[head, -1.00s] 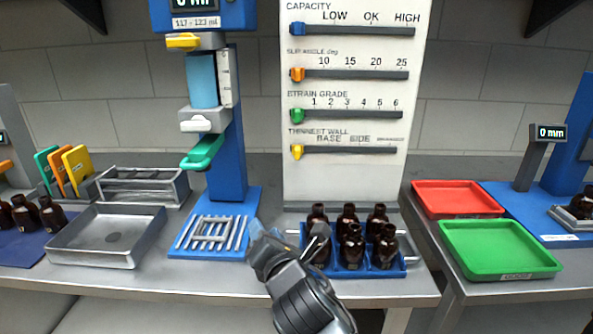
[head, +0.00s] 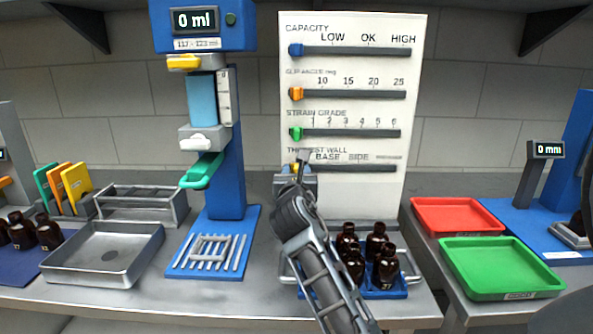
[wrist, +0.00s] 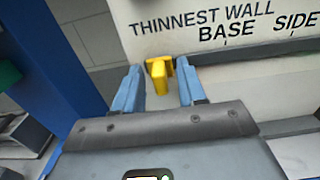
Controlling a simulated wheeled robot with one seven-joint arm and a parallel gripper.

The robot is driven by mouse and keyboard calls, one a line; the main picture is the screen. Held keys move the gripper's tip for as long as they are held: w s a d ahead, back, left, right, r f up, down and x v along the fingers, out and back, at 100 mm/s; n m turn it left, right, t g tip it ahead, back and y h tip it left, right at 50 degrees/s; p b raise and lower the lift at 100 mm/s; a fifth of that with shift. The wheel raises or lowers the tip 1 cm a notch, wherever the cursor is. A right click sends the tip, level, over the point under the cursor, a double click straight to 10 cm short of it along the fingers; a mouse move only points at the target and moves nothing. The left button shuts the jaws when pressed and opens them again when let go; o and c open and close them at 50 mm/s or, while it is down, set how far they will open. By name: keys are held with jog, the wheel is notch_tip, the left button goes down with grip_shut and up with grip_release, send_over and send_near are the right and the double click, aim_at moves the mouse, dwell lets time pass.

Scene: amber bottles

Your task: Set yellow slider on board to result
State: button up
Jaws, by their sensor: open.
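The white board (head: 415,110) stands upright at the back with several labelled slider tracks. The yellow slider (wrist: 158,75) is at the left end of the lowest track, labelled THINNEST WALL, left of the BASE and SIDE marks. In the head view the yellow slider (head: 293,167) is mostly hidden behind my gripper (head: 300,172). In the wrist view my gripper (wrist: 159,85) is open, with one blue finger on each side of the yellow slider. A gap shows between the slider and each finger.
The blue (head: 296,50), orange (head: 296,94) and green (head: 296,133) sliders sit at the left of their tracks above. A blue measuring stand (head: 228,150) reading 0 ml is close on the left. Amber bottles (head: 376,240) stand in a blue rack below the board.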

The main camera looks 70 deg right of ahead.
jog(key=shift+w+d, duration=0.2)
jog(key=shift+d, duration=0.3)
grip_shut()
